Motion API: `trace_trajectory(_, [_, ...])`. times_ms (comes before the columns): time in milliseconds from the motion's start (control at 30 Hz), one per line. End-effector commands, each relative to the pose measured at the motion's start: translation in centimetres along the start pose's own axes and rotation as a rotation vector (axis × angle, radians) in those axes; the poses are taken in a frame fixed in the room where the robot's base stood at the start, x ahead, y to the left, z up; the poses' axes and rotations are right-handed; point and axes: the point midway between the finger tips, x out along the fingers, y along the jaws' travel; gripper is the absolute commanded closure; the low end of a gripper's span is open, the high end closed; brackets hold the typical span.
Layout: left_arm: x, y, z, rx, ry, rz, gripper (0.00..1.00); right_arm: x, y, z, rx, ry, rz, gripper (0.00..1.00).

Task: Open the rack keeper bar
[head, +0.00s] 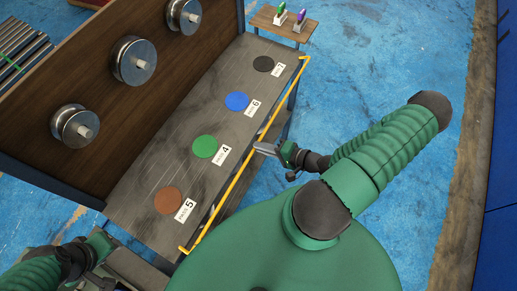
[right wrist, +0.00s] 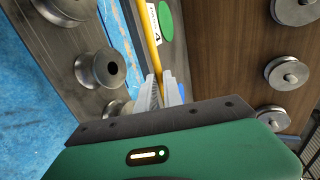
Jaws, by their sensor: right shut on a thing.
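The yellow keeper bar (head: 231,191) runs along the front edge of the grey rack top (head: 140,190) in the head view, with bent ends at both corners. My right gripper (head: 264,148) reaches it near its middle from the right. In the right wrist view the two pale fingers (right wrist: 162,92) are close together on the yellow bar (right wrist: 150,38), shut on it; the exact contact is partly hidden by the fingers. My left gripper (head: 97,278) is low at the left, partly cut off, and its jaws are unclear.
Coloured discs with number labels, such as the green one (head: 205,146), lie on the rack top. Metal rollers (head: 134,60) stick out from the wooden back panel (head: 115,125). A small table (head: 284,24) stands behind. Blue floor (head: 350,65) is open on the right.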

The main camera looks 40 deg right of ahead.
Motion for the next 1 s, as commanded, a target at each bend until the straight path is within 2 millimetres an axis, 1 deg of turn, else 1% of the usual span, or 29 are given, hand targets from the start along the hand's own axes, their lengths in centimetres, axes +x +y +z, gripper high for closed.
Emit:
trace_trajectory(33, [2.2,0.0,0.5,0.000,0.000,0.000,0.64,0.4,1.7,0.0,0.001,0.001,-0.040,1.00])
trace_trajectory(100, [3.7,0.0,0.9,0.000,0.000,0.000,0.64,0.4,2.2,0.0,0.001,0.000,-0.108,1.00])
trace_trajectory(300, [7.8,0.0,1.9,0.000,0.000,0.000,0.64,0.6,3.8,0.1,0.001,-0.005,-0.295,1.00])
trace_trajectory(500, [10.8,0.0,2.5,0.000,0.000,0.000,0.64,0.8,4.8,0.1,0.001,-0.006,-0.462,1.00])
trace_trajectory(667, [12.2,0.0,2.9,0.000,0.000,0.000,0.64,1.0,5.2,0.1,0.002,-0.005,-0.563,1.00])
trace_trajectory(767, [12.8,0.0,3.0,0.000,0.000,0.000,0.64,1.1,5.4,0.0,0.000,-0.005,-0.557,1.00])
trace_trajectory(833, [12.4,0.0,2.9,0.000,0.000,0.000,0.64,0.9,5.0,0.0,-0.001,-0.003,-0.557,1.00])
trace_trajectory(933, [12.3,0.0,2.9,0.000,0.000,0.000,0.64,0.9,5.0,0.0,-0.001,-0.002,-0.556,1.00])
trace_trajectory(967, [12.3,0.0,2.9,0.000,0.000,0.000,0.64,0.9,5.0,0.0,-0.001,-0.002,-0.556,0.85])
trace_trajectory(1000, [12.3,0.0,2.9,0.000,0.000,0.000,0.64,0.9,5.0,0.0,-0.001,-0.002,-0.556,0.80])
